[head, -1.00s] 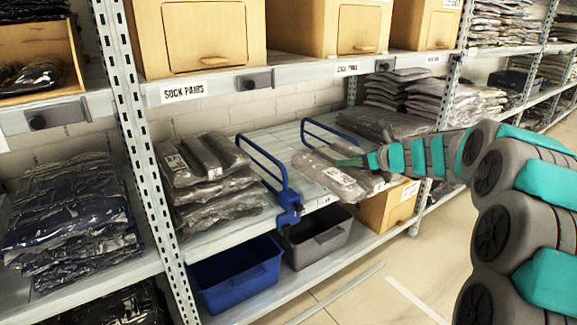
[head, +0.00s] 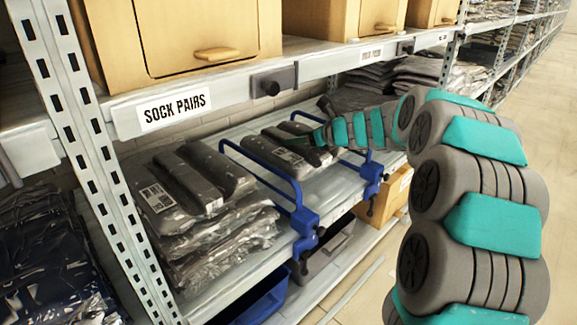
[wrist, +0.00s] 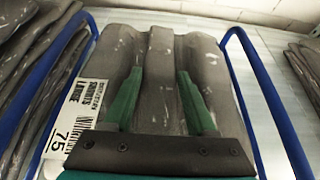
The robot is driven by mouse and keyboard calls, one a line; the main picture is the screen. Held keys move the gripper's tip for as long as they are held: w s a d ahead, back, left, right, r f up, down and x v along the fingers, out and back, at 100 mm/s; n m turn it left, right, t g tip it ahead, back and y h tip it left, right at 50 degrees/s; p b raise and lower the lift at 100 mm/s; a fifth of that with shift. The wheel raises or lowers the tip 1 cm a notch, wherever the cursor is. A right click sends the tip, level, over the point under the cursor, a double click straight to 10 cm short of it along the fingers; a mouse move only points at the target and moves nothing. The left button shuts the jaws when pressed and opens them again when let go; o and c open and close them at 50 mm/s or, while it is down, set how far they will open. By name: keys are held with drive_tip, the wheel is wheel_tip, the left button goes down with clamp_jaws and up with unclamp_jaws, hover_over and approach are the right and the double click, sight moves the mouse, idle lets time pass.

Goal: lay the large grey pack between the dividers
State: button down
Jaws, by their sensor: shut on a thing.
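The large grey pack (head: 283,141) is in clear film, with a white label reading "LARGE" and "75". It lies flat between two blue dividers, the left one (head: 262,168) and the right one (head: 371,176). In the wrist view the pack (wrist: 160,55) fills the gap, with the left divider (wrist: 62,88) and right divider (wrist: 262,95) close at its sides. My gripper (head: 319,137) is shut on the pack's near part; its green fingers (wrist: 158,90) show in the wrist view. The pack's underside is hidden, so I cannot tell whether it fully rests on the shelf.
A stack of grey packs (head: 205,220) stands left of the left divider. More packs (head: 375,78) lie to the right. The upper shelf edge (head: 235,88), with wooden boxes (head: 180,35), hangs above. Bins (head: 328,250) stand below.

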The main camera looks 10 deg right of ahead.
sight(327, 161)
wheel_tip(327, 161, down, 8)
drive_tip(key=shift+s+f+b, duration=0.1)
drive_tip(key=shift+b, duration=0.65)
drive_tip(key=shift+c, duration=1)
unclamp_jaws()
drive_tip(key=shift+d, duration=0.15)
drive_tip(key=p+v, duration=0.1)
drive_tip(key=v, duration=1)
drive_tip(key=shift+s+d+r, duration=0.1)
drive_tip(key=shift+s+r, duration=0.15)
drive_tip(key=shift+s, duration=0.15)
